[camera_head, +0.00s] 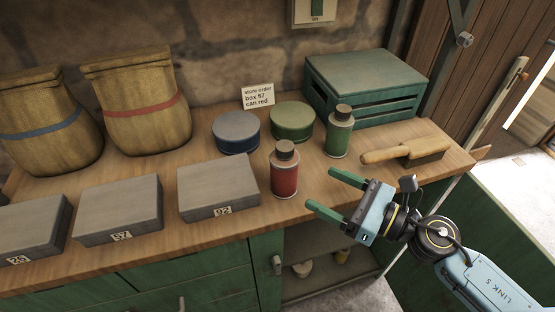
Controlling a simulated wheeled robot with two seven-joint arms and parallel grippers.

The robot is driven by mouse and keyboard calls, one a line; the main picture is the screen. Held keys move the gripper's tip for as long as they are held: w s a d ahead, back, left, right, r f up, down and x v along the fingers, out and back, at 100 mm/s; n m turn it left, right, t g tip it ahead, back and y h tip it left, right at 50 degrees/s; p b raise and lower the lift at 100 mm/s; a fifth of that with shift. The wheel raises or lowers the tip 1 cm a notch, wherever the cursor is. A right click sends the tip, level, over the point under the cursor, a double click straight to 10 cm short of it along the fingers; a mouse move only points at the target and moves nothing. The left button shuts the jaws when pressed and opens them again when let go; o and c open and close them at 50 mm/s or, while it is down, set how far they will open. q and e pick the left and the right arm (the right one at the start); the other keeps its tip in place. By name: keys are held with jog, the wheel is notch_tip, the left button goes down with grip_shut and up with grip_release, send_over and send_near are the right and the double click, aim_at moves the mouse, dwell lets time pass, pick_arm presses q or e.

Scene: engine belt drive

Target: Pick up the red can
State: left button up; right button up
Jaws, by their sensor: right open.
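The red can (284,175) stands upright on the wooden counter, with a dark brown cap. It is right of the grey box marked 92 and left of a green can. My right gripper (321,188) has two green fingers that point left toward the red can. It is open and empty, a short way right of the can and apart from it. My left gripper does not show.
A green can (339,132), a blue round tin (236,132) and a green round tin (292,122) stand behind. Grey boxes (219,187) line the front left. A brush (407,152) lies right, before a green crate (367,87). A note (257,97) reads "can red".

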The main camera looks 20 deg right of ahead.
aim_at(295, 174)
jog(key=shift+w+a+r+p, duration=0.4)
jog(key=shift+w+a+p, duration=0.05)
jog(key=shift+a, duration=0.3)
jog(key=p+x, duration=0.1)
jog(key=x, duration=0.4)
jog(key=shift+f+p, duration=0.1)
jog(key=shift+p, duration=0.2)
jog(key=shift+w+a, duration=0.15)
jog(key=shift+w, duration=0.05)
jog(key=p+x, duration=0.1)
jog(key=x, duration=0.4)
jog(key=shift+w+d, duration=0.15)
jog(key=shift+d, duration=0.05)
jog(key=shift+w+a, duration=0.1)
jog(key=shift+a, duration=0.05)
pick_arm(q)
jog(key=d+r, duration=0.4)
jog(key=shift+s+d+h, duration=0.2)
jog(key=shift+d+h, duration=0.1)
pick_arm(e)
jog(key=shift+c, duration=0.5)
jog(key=shift+c, duration=1.1)
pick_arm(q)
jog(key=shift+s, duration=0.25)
pick_arm(e)
jog(key=c, duration=1)
